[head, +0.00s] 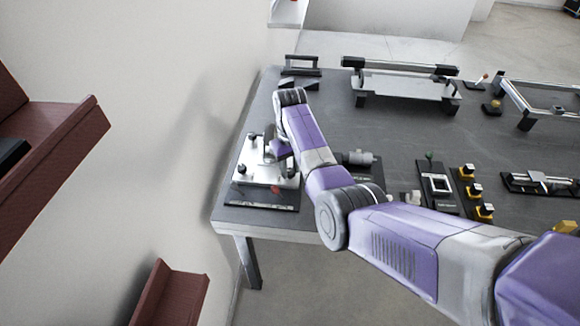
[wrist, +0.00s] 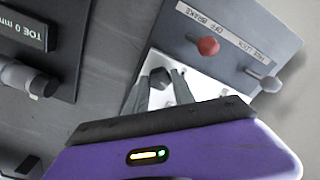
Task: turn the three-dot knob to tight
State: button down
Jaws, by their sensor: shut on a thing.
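The knob (wrist: 158,77) is a small dark knob on a white plate (wrist: 200,88), seen in the wrist view between my gripper's two fingers. My gripper (wrist: 160,84) is shut on this knob, one grey finger on each side. Its dot marks are too small or hidden to make out, so I cannot tell its setting. In the head view the white plate (head: 250,177) sits on a dark base at the table's left end, and my gripper covers part of it.
A red knob (wrist: 208,46) stands beside a label reading "OFF BRAKE", near a metal lever (wrist: 270,83). Another dark module (wrist: 35,37) reads "TOE 0 mm". Another dark knob (head: 252,139) stands on the plate. Several fixtures occupy the table (head: 310,115).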

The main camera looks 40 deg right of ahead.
aim_at(290, 171)
jog(key=m, duration=0.4)
jog(key=shift+r+m+p, duration=0.1)
jog(key=shift+m+p, duration=0.3)
jog(key=shift+m, duration=2.2)
jog(key=shift+d, duration=0.1)
jog(key=c, duration=1.1)
grip_release()
jog(key=shift+o, duration=0.2)
notch_tip(290, 171, up, 8)
jog(key=shift+f, duration=0.15)
